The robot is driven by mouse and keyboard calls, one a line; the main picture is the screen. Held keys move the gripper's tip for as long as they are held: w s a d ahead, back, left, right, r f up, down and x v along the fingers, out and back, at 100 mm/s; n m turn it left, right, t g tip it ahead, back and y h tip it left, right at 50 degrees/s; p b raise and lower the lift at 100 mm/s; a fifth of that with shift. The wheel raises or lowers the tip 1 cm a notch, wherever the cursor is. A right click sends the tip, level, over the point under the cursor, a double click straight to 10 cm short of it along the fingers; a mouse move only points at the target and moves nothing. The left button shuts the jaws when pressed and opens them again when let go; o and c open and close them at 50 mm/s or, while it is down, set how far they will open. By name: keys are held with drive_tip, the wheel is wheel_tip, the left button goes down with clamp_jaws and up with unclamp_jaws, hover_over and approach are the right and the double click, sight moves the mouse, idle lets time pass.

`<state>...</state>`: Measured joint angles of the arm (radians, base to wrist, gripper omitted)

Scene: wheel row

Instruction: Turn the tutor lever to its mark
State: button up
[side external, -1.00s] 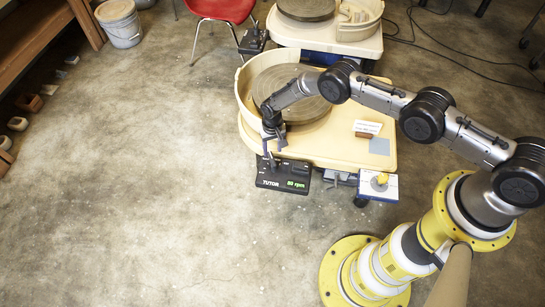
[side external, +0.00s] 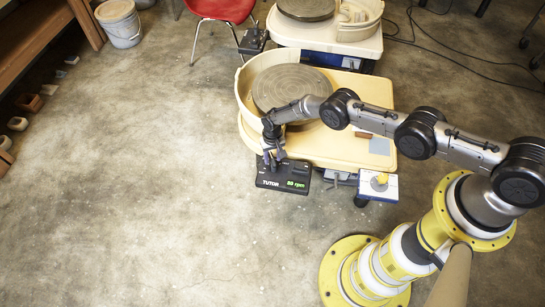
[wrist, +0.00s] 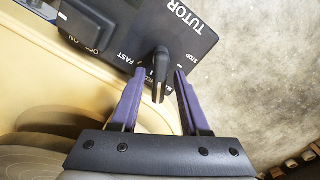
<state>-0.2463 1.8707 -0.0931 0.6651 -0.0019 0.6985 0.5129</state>
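The tutor box (side external: 283,180) is a black control box at the front of the near potter's wheel, with a green rpm readout (side external: 296,184). In the wrist view the box (wrist: 150,30) shows the words TUTOR, FAST, STOP and OFF ON. Its black lever (wrist: 160,65) stands up from the face near a printed scale. My gripper (wrist: 159,75) is open, with one purple finger on each side of the lever and a visible gap to each. The side view shows my gripper (side external: 272,160) just over the box. The mark is not clearly readable; the gripper partly covers the scale.
The cream wheel table (side external: 335,155) holds a grey wheel head (side external: 291,88) behind my gripper. A white-and-blue box with a yellow knob (side external: 379,183) is right of the tutor box. A second wheel (side external: 330,35) and red chair (side external: 222,9) stand behind.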

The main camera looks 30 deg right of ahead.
clamp_jaws()
drive_tip(key=shift+n, duration=0.3)
drive_tip(key=n, duration=0.2)
drive_tip(key=a+n, duration=0.1)
drive_tip(key=n, duration=0.8)
drive_tip(key=shift+s+a, duration=0.25)
drive_tip(key=shift+a, duration=0.05)
drive_tip(key=shift+n, duration=0.3)
drive_tip(key=shift+o, duration=1)
unclamp_jaws()
wheel_tip(320, 180, up, 14)
drive_tip(key=shift+f, duration=0.15)
